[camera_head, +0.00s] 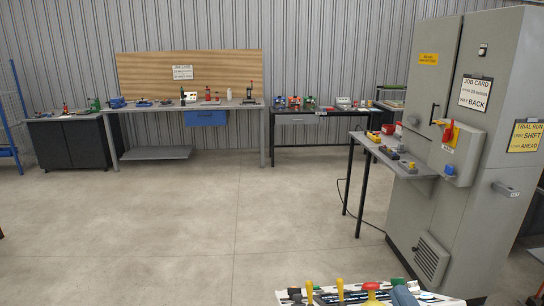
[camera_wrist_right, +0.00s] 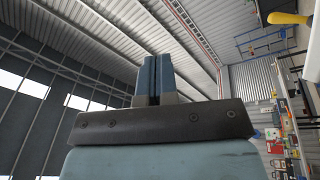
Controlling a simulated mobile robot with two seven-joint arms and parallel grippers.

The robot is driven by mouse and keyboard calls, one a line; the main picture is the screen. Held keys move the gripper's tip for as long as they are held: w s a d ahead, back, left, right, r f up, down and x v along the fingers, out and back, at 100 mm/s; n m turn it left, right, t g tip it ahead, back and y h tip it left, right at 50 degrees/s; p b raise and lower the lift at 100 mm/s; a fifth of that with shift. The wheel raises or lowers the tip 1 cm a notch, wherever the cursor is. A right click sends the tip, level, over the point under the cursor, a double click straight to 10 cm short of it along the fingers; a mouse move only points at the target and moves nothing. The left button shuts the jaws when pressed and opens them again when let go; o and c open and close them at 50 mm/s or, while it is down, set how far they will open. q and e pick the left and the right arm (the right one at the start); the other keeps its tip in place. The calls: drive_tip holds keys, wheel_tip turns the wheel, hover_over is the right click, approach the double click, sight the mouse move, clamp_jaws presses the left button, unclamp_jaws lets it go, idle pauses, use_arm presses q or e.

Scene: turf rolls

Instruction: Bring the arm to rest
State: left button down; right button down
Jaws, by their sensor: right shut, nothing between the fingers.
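My right gripper (camera_wrist_right: 153,80) shows in the right wrist view with its two blue-grey fingers together and nothing between them. It points up toward the roof in that picture, clear of any surface near the fingertips. My left gripper is in neither view.
A tall grey cabinet (camera_head: 445,90) stands at the right, with a grey side table (camera_head: 425,171) of coloured parts. A long workbench (camera_head: 140,109) lines the back wall. Yellow- and red-topped items (camera_head: 371,287) crowd the near bottom edge. The middle floor (camera_head: 190,220) is clear.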

drive_tip(key=s+d+f+m+g+h, duration=0.2)
drive_tip(key=s+f+m+g+h, duration=0.15)
drive_tip(key=f, duration=0.25)
drive_tip(key=s+d+f+m+g+h, duration=0.2)
drive_tip(key=s+d+f+m+g, duration=0.15)
drive_tip(key=f+m+g, duration=0.2)
drive_tip(key=s+a+f+m+g+y, duration=0.1)
drive_tip(key=s+f+g, duration=0.3)
drive_tip(key=s, duration=0.3)
drive_tip(key=s+a+f+m+g+y, duration=0.2)
drive_tip(key=s+f+g, duration=0.25)
drive_tip(key=s, duration=0.35)
drive_tip(key=w+a+f+n+t+y+p, duration=0.1)
drive_tip(key=w+a+f+t+y+p, duration=0.1)
drive_tip(key=w+a+f+t+p, duration=0.3)
drive_tip(key=shift+w+a+f+t+p, duration=0.45)
drive_tip(key=shift+w+f+t, duration=0.2)
drive_tip(key=shift+f+t, duration=0.85)
